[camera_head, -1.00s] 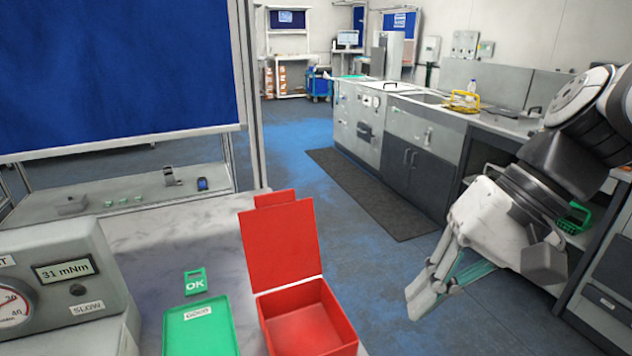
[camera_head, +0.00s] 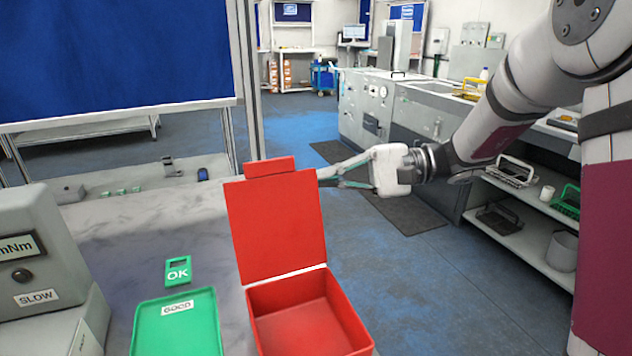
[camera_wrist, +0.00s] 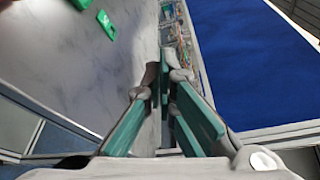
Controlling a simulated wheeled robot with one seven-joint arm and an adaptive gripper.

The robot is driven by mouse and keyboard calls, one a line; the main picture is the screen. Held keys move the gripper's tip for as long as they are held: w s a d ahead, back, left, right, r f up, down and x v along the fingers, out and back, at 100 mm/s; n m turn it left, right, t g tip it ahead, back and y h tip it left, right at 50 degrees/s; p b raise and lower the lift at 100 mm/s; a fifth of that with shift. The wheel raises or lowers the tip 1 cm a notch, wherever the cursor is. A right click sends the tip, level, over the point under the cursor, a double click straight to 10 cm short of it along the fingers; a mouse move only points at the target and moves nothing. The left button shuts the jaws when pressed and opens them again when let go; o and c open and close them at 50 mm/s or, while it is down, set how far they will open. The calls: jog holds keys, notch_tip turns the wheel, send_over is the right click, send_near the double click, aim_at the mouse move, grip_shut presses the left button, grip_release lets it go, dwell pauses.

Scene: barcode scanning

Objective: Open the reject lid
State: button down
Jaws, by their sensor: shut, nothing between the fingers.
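The red reject box (camera_head: 308,320) stands at the right edge of the table in the head view. Its red lid (camera_head: 278,228) is raised, standing upright and leaning slightly back at the box's rear edge, with a small tab (camera_head: 270,167) on top. My gripper (camera_head: 325,178) is shut and empty, just right of and apparently behind the upper part of the lid. Whether it touches the lid cannot be told, as its tips are partly hidden. In the wrist view, my gripper's fingers (camera_wrist: 165,85) point over the table toward the blue board; the red box is not seen there.
A green GOOD tray (camera_head: 178,325) and green OK tag (camera_head: 178,271) lie left of the box. A grey gauge device (camera_head: 40,270) stands at the left, and a blue board (camera_head: 110,60) behind. Open floor (camera_head: 420,275) lies right of the table.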

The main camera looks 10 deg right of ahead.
aim_at(288, 185)
jog(key=a+f, duration=0.1)
jog(key=a, duration=0.7)
jog(key=shift+s+d+r, duration=0.2)
jog(key=shift+s+r, duration=0.05)
jog(key=shift+s, duration=0.35)
jog(key=shift+s+d+r, duration=0.2)
jog(key=shift+s+d, duration=0.05)
jog(key=shift+s, duration=0.3)
jog(key=shift+s+d+r, duration=0.2)
jog(key=shift+s+r, duration=0.05)
jog(key=shift+s, duration=0.35)
jog(key=shift+s+d+r+n+b, duration=0.2)
jog(key=shift+s+r+n+b, duration=0.3)
jog(key=shift+b, duration=0.4)
jog(key=shift+s+d+r+p, duration=0.1)
jog(key=shift+s+r+p, duration=0.25)
jog(key=shift+s, duration=0.25)
jog(key=shift+w, duration=0.1)
